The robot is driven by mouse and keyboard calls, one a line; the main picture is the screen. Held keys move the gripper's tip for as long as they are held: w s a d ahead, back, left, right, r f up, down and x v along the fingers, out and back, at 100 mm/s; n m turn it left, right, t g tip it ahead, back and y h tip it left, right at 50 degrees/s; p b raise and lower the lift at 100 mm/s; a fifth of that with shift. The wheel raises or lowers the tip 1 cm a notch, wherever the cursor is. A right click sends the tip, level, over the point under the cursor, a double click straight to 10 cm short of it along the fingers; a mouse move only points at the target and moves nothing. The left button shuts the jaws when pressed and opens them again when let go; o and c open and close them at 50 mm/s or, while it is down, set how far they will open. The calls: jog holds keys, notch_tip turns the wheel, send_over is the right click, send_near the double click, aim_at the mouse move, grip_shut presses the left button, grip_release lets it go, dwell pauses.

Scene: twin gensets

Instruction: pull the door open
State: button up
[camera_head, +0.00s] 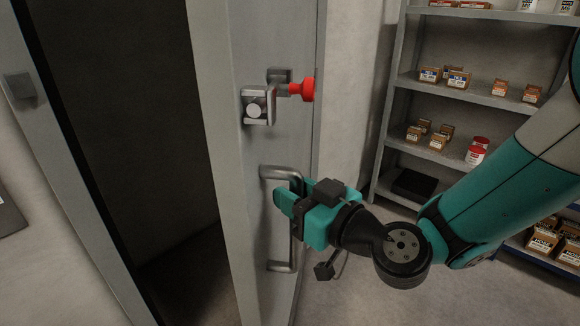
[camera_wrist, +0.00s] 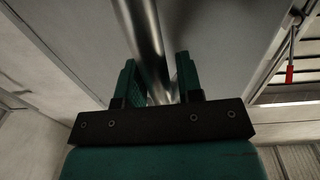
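The grey door (camera_head: 225,130) stands ajar, with a dark gap between its edge and the door frame (camera_head: 75,170) at left. A metal pull handle (camera_head: 281,266) is upright on the door face. A latch block (camera_head: 257,107) with a red knob (camera_head: 303,89) sits above it. My gripper (camera_head: 287,198) is at the handle's upper half in the head view. In the wrist view the handle bar (camera_wrist: 147,40) runs between the two fingers of my gripper (camera_wrist: 158,80). Slim gaps seem to show beside the bar, so the fingers look open around it.
A grey shelf unit (camera_head: 448,88) with small boxes and red-lidded tins stands at right, behind my arm. A dark flat box (camera_head: 414,184) lies on its lower shelf. Bare floor (camera_head: 355,290) shows in front. A strike plate (camera_head: 21,87) is on the frame.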

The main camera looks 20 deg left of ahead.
jog(key=shift+p+x, duration=0.5)
jog(key=shift+x, duration=0.3)
